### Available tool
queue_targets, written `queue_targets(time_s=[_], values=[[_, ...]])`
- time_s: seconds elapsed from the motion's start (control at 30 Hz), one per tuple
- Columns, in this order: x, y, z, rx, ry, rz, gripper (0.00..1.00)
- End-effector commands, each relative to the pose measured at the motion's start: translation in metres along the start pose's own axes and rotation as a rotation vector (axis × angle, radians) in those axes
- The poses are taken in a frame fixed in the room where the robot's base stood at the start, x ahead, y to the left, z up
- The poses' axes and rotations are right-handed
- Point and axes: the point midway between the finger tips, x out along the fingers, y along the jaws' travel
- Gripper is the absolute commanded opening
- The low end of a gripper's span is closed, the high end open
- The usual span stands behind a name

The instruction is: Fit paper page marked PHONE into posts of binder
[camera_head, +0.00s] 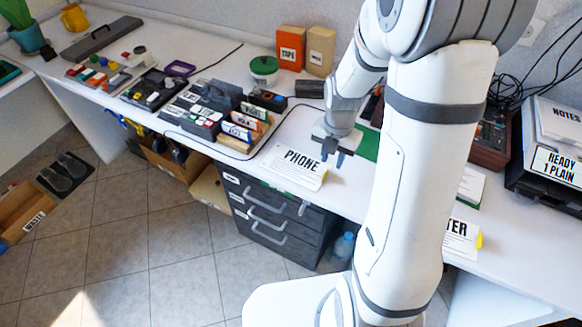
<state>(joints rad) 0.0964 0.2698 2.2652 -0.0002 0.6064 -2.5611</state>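The white paper page marked PHONE (292,172) lies on the desk near its front edge, apparently on top of a thin stack. My gripper (332,158) points down just to the right of the page's upper right corner. Its two dark fingers are apart, with nothing visible between them. I cannot tell whether a finger touches the page. No binder with posts can be made out clearly. A green flat thing (368,143) shows behind my gripper, partly hidden by my arm.
Left of the page stand a card file with dividers (240,130) and a dark organiser (196,108). Orange (290,48) and tan (320,50) boxes stand at the back. Trays marked NOTES and READY (556,160) are at right. The white desk (290,127) is bare behind the page.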

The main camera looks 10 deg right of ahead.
Motion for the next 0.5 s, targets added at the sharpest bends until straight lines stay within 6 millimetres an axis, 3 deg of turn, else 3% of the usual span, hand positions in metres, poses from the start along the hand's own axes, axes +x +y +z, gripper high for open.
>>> queue_targets(time_s=[0.33,0.5], values=[[0.048,0.013,-0.008,-0.016,0.004,-0.002,0.28],[0.061,0.014,-0.007,-0.017,0.002,-0.001,0.28]])
